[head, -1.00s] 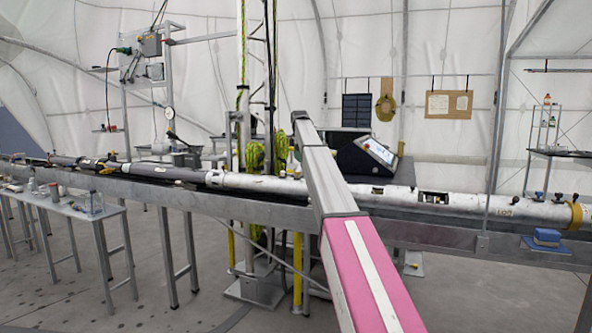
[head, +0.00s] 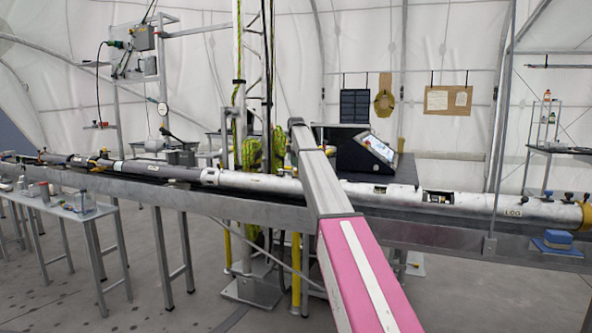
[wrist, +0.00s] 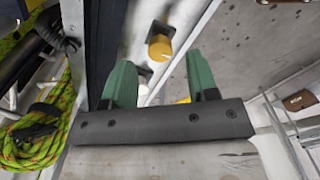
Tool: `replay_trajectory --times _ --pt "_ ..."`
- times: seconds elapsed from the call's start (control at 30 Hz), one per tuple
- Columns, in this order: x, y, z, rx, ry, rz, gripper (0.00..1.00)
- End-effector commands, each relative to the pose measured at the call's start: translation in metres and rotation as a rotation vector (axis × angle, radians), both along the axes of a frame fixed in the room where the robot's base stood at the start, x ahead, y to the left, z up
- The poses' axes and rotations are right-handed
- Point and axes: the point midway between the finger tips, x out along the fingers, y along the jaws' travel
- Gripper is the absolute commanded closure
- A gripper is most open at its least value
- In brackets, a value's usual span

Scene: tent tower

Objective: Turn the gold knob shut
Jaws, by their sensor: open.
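In the wrist view a gold, rounded knob (wrist: 160,47) on a dark mount shows beyond my gripper, roughly midway between the fingers in the picture. My gripper (wrist: 160,65) has two green fingers spread wide on a dark grey bar. It is open, with nothing held between the fingers. The knob looks apart from both fingers, but its exact distance is hard to tell. In the head view my grey and pink arm reaches over the long pipe; my gripper and the knob cannot be made out there.
A long silver pipe (head: 250,182) runs across on a grey beam (head: 420,224). Green rope (wrist: 45,140) hangs left of my gripper in the wrist view. A black instrument box (head: 352,150) stands behind the pipe. A side table (head: 85,212) with small items is at left.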

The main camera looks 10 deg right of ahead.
Motion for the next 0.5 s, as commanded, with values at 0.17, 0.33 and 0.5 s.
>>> replay_trajectory --times 0.17,0.33,0.5 --pt "-0.001 0.0 -0.023 0.0 0.0 0.0 0.46" --pt "0.0 0.0 -0.028 0.0 -0.001 0.0 0.46" --pt "0.0 0.0 -0.028 0.0 0.0 0.0 0.5"
